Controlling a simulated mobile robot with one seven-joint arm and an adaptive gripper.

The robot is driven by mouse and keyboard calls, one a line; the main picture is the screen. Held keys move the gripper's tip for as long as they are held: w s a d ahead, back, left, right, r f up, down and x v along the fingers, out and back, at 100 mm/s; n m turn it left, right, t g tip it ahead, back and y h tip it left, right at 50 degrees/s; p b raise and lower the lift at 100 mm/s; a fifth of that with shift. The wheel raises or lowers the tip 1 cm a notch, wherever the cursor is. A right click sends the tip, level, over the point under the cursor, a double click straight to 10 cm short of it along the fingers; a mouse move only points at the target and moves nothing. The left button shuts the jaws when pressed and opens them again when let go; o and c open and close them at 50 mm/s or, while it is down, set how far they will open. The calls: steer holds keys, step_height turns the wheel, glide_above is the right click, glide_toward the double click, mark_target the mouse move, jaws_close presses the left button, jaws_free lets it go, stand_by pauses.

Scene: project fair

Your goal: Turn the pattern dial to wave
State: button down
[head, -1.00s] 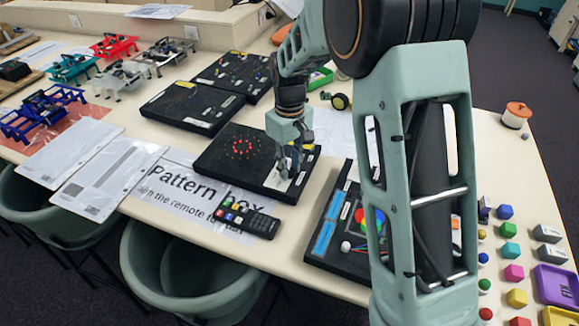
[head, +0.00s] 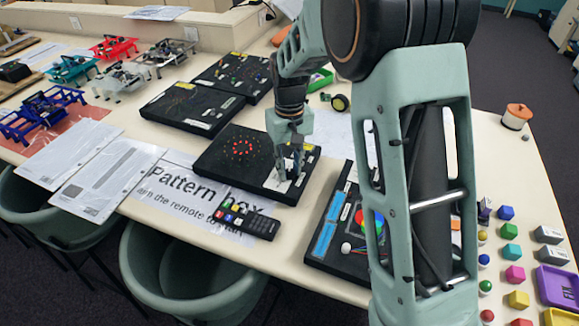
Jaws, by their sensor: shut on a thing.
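The pattern box (head: 222,162) is a flat black box on the table, with a ring of red lights (head: 243,148) on its top. A white label area (head: 279,184) lies at its right end. My gripper (head: 290,172) points down over that right end. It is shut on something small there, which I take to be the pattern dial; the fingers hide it. The dial's setting and its wording cannot be read at this size.
A remote (head: 246,219) lies on the "Pattern box" sheet (head: 178,190) in front of the box. Another black board (head: 330,245) with coloured discs is close on the right. More black boards (head: 193,109) stand behind. Coloured blocks (head: 514,274) fill the right side.

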mark_target(290, 171)
steer(key=c, duration=1.7)
jaws_free()
step_height(290, 171, up, 12)
steer(key=shift+r, duration=0.1)
